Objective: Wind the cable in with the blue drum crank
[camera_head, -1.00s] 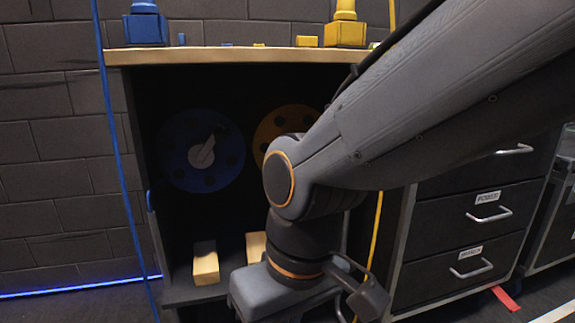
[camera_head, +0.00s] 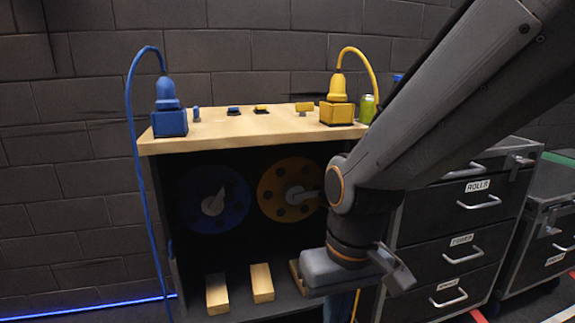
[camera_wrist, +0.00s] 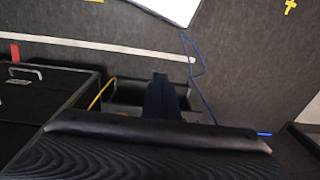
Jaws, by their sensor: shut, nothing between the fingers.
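The blue drum (camera_head: 236,217) hangs at the left inside the dark open cabinet, with a pale grey crank (camera_head: 213,205) at its centre pointing up and right. The blue cable (camera_head: 134,130) arches from a blue plug (camera_head: 167,92) on the cabinet top and runs down outside the left side. The cable also shows in the wrist view (camera_wrist: 203,98). My gripper shows in the wrist view (camera_wrist: 161,80) as dark fingers together, empty. In the head view my wrist is at the cabinet's lower right, apart from the blue drum; the fingertips cannot be made out there.
A yellow drum (camera_head: 270,188) with its own crank sits right of the blue one, close to my arm. Wooden blocks (camera_head: 262,283) lie on the cabinet floor. Small buttons and a yellow plug (camera_head: 337,90) stand on top. Drawers (camera_head: 455,235) stand at the right.

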